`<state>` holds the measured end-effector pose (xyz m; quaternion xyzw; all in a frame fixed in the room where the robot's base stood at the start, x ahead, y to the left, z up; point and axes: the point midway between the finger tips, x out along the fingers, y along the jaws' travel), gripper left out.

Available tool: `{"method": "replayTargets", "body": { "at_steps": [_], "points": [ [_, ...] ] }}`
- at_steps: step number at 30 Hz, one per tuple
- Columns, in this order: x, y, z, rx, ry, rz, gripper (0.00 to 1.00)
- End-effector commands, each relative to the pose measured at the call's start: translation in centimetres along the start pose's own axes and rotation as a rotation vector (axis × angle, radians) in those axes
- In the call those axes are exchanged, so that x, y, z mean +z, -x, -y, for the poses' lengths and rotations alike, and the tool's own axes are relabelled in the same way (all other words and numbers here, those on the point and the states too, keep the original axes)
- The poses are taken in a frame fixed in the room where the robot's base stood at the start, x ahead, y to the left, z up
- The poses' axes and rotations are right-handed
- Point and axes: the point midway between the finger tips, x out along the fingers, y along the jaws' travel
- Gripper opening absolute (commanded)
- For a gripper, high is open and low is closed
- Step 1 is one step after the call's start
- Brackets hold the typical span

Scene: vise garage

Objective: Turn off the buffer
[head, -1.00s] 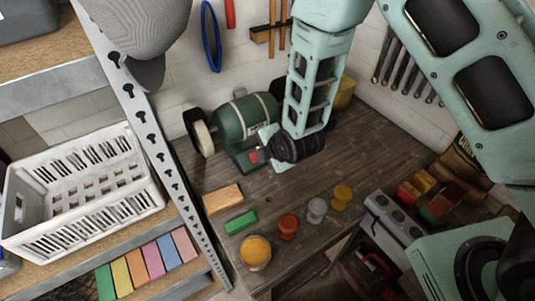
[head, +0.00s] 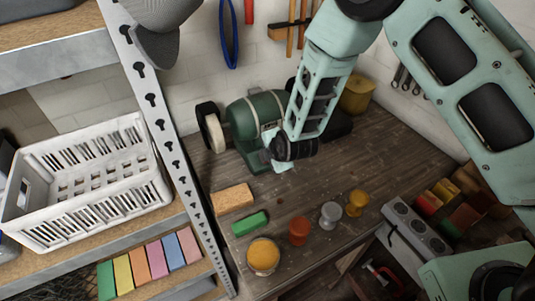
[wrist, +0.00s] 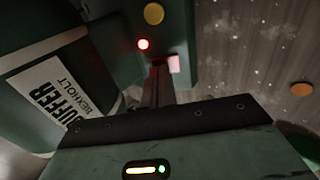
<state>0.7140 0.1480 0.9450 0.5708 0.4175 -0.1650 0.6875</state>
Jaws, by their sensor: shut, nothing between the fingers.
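The buffer (head: 240,120) is a green bench machine with a pale wheel at its left end, standing at the back of the workbench. In the head view, my gripper (head: 272,160) hides part of the base front.
On the workbench (head: 350,165) lie a tan block (head: 233,198) and a green block (head: 249,223). A shelf with a white basket (head: 90,190) is at the left.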

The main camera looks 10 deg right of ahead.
Motion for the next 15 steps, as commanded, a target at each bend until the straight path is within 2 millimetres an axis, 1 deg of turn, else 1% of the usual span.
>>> {"method": "replayTargets", "body": {
  "at_steps": [4,6,9,15],
  "points": [
    [-0.2,-1.2,-0.2,-0.005,0.005,-0.001,0.00],
    [-0.1,-1.0,-0.6,-0.040,0.004,-0.002,0.00],
    [-0.1,-1.2,-0.6,-0.085,0.004,-0.001,0.00],
    [-0.1,-1.4,-0.5,-0.094,0.001,-0.001,0.00]
  ]
}}
